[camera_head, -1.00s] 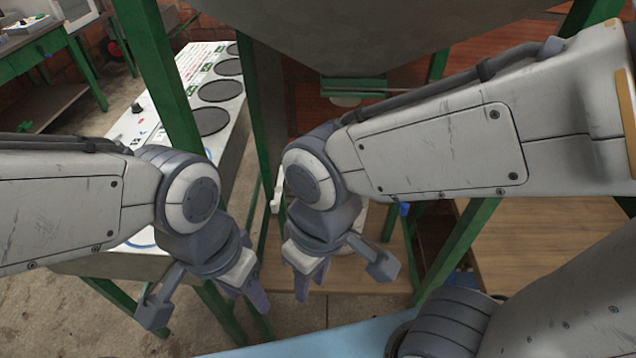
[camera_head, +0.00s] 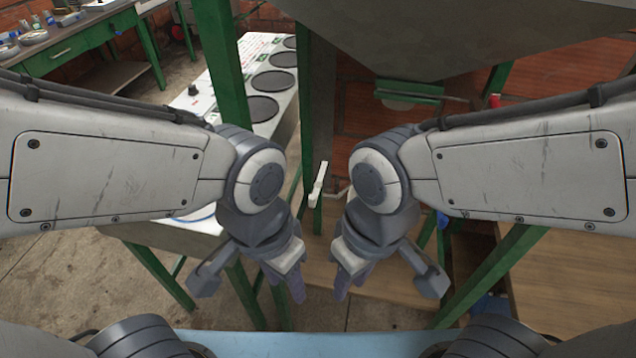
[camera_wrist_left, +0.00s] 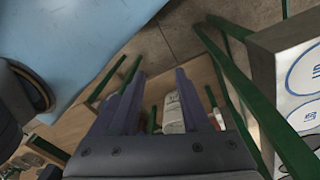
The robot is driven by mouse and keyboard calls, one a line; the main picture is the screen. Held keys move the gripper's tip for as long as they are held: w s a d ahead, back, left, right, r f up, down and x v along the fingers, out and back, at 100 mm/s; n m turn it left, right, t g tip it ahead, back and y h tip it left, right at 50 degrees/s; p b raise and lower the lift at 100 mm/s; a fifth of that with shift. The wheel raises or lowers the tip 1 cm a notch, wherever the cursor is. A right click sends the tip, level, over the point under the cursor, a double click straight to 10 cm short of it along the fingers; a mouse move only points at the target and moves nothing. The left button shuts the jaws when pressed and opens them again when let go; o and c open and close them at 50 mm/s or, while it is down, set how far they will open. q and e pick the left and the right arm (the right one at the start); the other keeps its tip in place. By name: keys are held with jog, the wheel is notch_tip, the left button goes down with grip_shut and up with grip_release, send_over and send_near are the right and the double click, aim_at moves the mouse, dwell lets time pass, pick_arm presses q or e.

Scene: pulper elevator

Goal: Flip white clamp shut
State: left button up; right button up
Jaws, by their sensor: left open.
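The white clamp (camera_head: 318,185) shows in the head view as a small upright white lever on a green post, between my two wrists and beyond them. My left gripper (camera_head: 287,280) points down, to the left of and nearer than the clamp, apart from it. In the left wrist view its two fingers (camera_wrist_left: 158,88) stand apart. A pale object (camera_wrist_left: 173,112) shows between them, lower down; I cannot tell what it is. My right gripper (camera_head: 352,282) points down, to the right of and nearer than the clamp. Its finger gap is not clear.
A grey hopper (camera_head: 440,35) hangs above at the right. A white panel with dark round plates (camera_head: 262,108) stands behind at the left. Green frame posts (camera_head: 222,65) rise around the clamp. A wooden board (camera_head: 560,260) lies at the right, and a green bench (camera_head: 85,40) stands far left.

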pick_arm(q)
jog(key=shift+w+d, duration=0.1)
jog(key=shift+w, duration=0.05)
jog(key=c, duration=0.5)
jog(key=w+d+m, duration=0.1)
jog(key=w, duration=0.1)
jog(key=w+d+r+m+p, duration=0.1)
jog(key=w, duration=0.2)
jog(key=w+d+m, duration=0.1)
jog(key=w+d, duration=0.1)
jog(key=shift+w+r+m+y, duration=0.2)
jog(key=shift+w+m+y, duration=0.2)
grip_shut()
jog(key=w+d+f+m+y+p, duration=0.1)
jog(key=w+d+f+m, duration=0.1)
jog(key=w+f+m, duration=0.2)
jog(key=w+d+f+m+y+p, duration=0.1)
jog(key=w+d+f+m, duration=0.2)
jog(key=w, duration=0.7)
jog(key=w+d+f+m+t+p, duration=0.1)
jog(key=w+f+m, duration=0.3)
jog(key=w, duration=0.4)
jog(key=shift+d+f+m+y+p, duration=0.3)
jog(key=shift+d+f+m+y, duration=0.15)
jog(key=shift+d, duration=0.35)
jog(key=shift+w, duration=0.1)
